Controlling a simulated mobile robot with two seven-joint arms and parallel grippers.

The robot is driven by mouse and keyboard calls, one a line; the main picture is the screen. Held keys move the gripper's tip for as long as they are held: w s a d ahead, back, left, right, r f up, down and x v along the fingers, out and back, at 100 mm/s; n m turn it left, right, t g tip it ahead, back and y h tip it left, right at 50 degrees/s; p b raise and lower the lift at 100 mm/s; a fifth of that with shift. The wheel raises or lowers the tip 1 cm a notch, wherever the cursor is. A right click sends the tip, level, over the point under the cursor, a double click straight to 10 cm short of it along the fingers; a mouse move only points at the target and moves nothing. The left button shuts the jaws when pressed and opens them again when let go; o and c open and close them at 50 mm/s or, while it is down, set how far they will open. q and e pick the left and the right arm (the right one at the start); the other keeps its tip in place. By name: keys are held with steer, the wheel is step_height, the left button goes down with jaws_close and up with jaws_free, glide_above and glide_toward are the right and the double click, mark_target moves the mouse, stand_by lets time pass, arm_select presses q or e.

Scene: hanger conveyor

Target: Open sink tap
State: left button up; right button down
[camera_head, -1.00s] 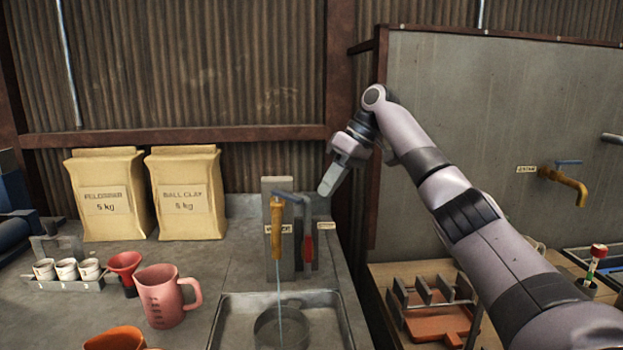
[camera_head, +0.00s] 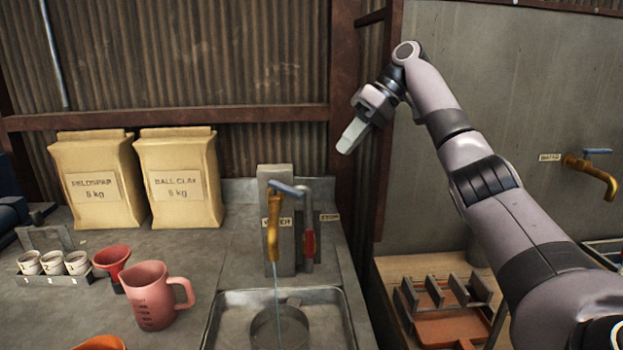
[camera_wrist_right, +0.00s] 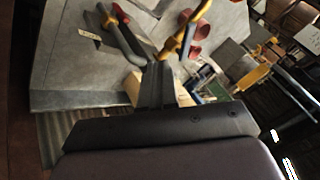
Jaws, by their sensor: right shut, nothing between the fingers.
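The sink tap (camera_head: 273,225) is a yellow spout with a blue lever (camera_head: 288,188) on a grey post, above the metal sink (camera_head: 336,301). A thin stream of water (camera_head: 278,300) runs from the spout into a round metal pot (camera_head: 262,326) in the sink. My right gripper (camera_head: 346,143) is shut and empty, above and to the right of the tap, apart from it. In the right wrist view its fingers (camera_wrist_right: 157,70) point toward the yellow tap (camera_wrist_right: 180,43). My left gripper is not in view.
A red-handled grey pipe (camera_head: 309,240) stands right beside the tap. A pink jug (camera_head: 150,296), a red funnel (camera_head: 112,261) and several white cups (camera_head: 53,262) stand left of the sink. Two bags (camera_head: 180,180) stand behind. Another yellow tap (camera_head: 592,176) is on the right wall.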

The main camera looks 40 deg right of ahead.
steer(key=w+a+f, duration=0.2)
steer(key=a+f, duration=0.4)
steer(key=a, duration=0.2)
steer(key=shift+w+f, duration=0.35)
steer(key=shift+f, duration=0.05)
steer(key=shift+w, duration=0.1)
